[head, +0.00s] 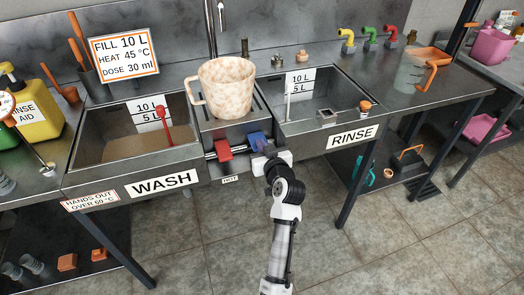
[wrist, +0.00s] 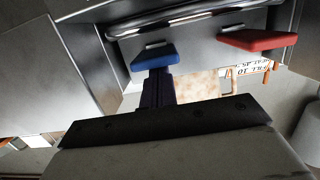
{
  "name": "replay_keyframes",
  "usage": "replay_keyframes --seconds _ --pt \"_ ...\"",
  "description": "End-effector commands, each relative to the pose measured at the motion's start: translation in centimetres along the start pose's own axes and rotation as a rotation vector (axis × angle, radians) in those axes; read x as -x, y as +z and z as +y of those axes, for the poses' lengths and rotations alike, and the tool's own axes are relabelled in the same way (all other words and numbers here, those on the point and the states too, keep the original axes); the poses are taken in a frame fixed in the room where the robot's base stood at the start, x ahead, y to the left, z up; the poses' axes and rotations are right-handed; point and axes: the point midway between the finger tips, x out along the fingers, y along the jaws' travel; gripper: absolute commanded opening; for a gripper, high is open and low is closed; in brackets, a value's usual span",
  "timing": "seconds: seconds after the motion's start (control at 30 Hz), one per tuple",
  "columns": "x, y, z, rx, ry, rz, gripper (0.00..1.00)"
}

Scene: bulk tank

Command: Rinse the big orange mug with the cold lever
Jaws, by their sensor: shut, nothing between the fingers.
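A big mug (head: 226,86), cream with orange-brown mottling, stands upright on the ledge between the two basins, handle to the left. A patch of it also shows in the wrist view (wrist: 198,87). The blue lever (head: 257,141) sticks out from the front below the mug, right of the red lever (head: 224,150). In the wrist view the blue lever (wrist: 154,57) is just beyond my shut, empty fingers (wrist: 158,88), and the red lever (wrist: 258,40) is to the right. My gripper (head: 264,150) is at the blue lever; I cannot tell whether they touch.
The wash basin (head: 100,174) is left and the rinse basin (head: 340,126) right. A tap pipe (head: 210,28) rises behind the mug; I see no water stream. A red-handled brush (head: 161,116) leans in the wash basin. A jug (head: 411,72) stands far right. The floor in front is clear.

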Motion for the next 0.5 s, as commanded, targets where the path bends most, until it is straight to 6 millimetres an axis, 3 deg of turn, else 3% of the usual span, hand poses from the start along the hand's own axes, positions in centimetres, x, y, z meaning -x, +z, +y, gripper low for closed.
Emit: replay_keyframes --seconds 0.03,0.5 --pt "-0.1 1.0 0.0 0.000 0.000 0.015 0.00" --pt "-0.1 2.3 0.0 0.000 0.000 0.162 0.00"
